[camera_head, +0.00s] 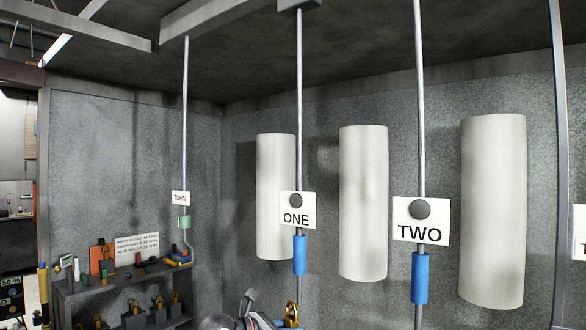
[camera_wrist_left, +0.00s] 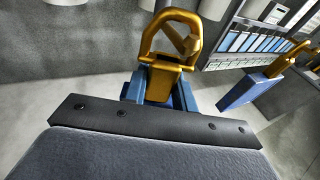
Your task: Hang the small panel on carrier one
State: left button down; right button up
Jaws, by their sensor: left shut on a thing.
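Carrier one is a thin grey rod (camera_head: 299,120) with a white "ONE" sign (camera_head: 296,222) and a blue sleeve (camera_head: 300,255). Its lower end runs down towards a gold loop (camera_head: 292,311) at the bottom edge of the head view. I cannot tell whether the rod end is inside the loop or beside it. In the left wrist view a gold loop (camera_wrist_left: 170,42) stands up between the blue fingers of my left gripper (camera_wrist_left: 161,95), which is shut on its base. The panel's body is not clearly visible. My right gripper is not in view.
Carrier two (camera_head: 421,222), with its own blue sleeve, hangs to the right. White cylinders (camera_head: 364,200) stand along the back wall. A shelf (camera_head: 110,280) with small items is at the left. The left wrist view shows a blue block (camera_wrist_left: 240,93) with gold fittings at the right.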

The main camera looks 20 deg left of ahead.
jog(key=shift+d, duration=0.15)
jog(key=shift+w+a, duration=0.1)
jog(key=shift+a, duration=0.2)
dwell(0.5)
pick_arm(q)
jog(key=shift+f+b, duration=0.35)
jog(key=shift+f, duration=0.05)
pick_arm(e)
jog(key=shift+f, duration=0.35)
pick_arm(q)
jog(key=c, duration=1.5)
grip_release()
